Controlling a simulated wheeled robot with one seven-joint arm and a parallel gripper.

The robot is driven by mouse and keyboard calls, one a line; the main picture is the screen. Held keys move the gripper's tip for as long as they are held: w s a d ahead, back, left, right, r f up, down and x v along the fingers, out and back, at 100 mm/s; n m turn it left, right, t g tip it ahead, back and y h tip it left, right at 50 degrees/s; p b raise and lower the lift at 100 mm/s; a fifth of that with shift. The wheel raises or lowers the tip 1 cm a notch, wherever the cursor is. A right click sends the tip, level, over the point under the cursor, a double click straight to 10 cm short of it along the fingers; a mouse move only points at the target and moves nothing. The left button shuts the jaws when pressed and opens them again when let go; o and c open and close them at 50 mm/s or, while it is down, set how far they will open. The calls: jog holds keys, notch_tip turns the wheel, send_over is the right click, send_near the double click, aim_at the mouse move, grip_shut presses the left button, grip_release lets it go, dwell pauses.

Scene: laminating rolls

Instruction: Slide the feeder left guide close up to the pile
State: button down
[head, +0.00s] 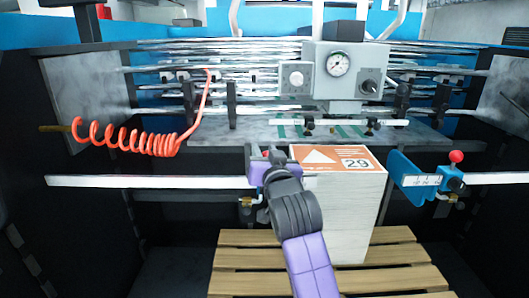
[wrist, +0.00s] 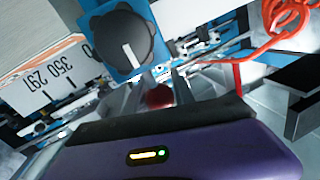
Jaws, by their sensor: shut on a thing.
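The pile (head: 345,215) is a tall white stack with an orange and white top sheet marked 29. The feeder left guide shows in the wrist view as a blue plate (wrist: 92,62) with a black knob, a white scale and a red ball handle (wrist: 158,96). My gripper (head: 266,160) is at the pile's left side, shut on the left guide's red handle; it also shows in the wrist view (wrist: 160,103). In the head view my gripper hides most of the left guide, so I cannot tell whether it touches the pile.
The right guide (head: 408,180), blue with its own red ball (head: 456,157), stands right of the pile with a small gap. A white rail (head: 150,182) runs across. A wooden pallet (head: 235,257) lies below. A coiled red hose (head: 125,137) hangs at left; a gauge box (head: 335,78) is behind.

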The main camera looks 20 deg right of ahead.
dwell(0.8)
jog(key=s+d+p, duration=0.1)
jog(key=s+d, duration=0.1)
jog(key=d, duration=0.4)
jog(key=c, duration=1.1)
grip_release()
jog(key=shift+o, duration=0.2)
